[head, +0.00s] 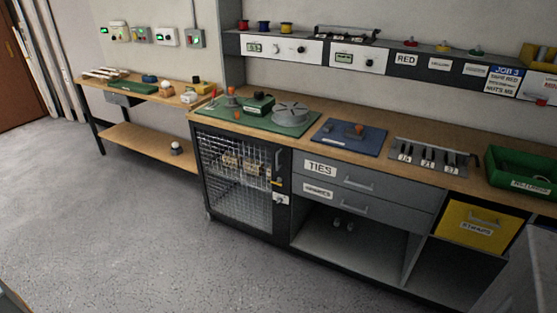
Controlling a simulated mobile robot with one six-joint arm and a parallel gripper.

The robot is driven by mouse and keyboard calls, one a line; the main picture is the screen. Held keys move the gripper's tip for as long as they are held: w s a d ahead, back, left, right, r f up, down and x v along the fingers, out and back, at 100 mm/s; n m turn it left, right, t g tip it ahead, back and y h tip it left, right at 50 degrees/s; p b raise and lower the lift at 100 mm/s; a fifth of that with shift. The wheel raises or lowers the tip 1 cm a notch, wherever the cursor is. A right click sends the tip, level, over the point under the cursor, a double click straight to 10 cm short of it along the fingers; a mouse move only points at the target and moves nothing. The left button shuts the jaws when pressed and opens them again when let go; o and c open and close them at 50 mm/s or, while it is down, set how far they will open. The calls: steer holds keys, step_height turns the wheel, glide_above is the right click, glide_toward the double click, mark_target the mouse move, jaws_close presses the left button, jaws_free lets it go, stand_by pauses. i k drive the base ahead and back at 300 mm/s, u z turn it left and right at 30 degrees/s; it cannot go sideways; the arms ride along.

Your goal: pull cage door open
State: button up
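The cage door (238,183) is a dark-framed wire mesh door at the left end of the workbench, below the top. It looks shut, flush with the bench front. A grey upright handle (278,160) sits near the upper right of its frame. A small yellow piece (277,183) and a white plate with a dark knob (280,199) are below the handle. Pale brown items (232,161) show behind the mesh, too small to make out. My gripper is not in view.
Drawers labelled TIES (352,180) stand right of the cage, above an open shelf (345,237). A yellow bin (474,229) is further right. A lower side table (150,143) stands left of the cage. The grey floor (140,235) before the cage is clear.

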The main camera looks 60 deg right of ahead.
mark_target(281, 155)
steer(key=i, duration=0.85)
steer(key=u, duration=0.05)
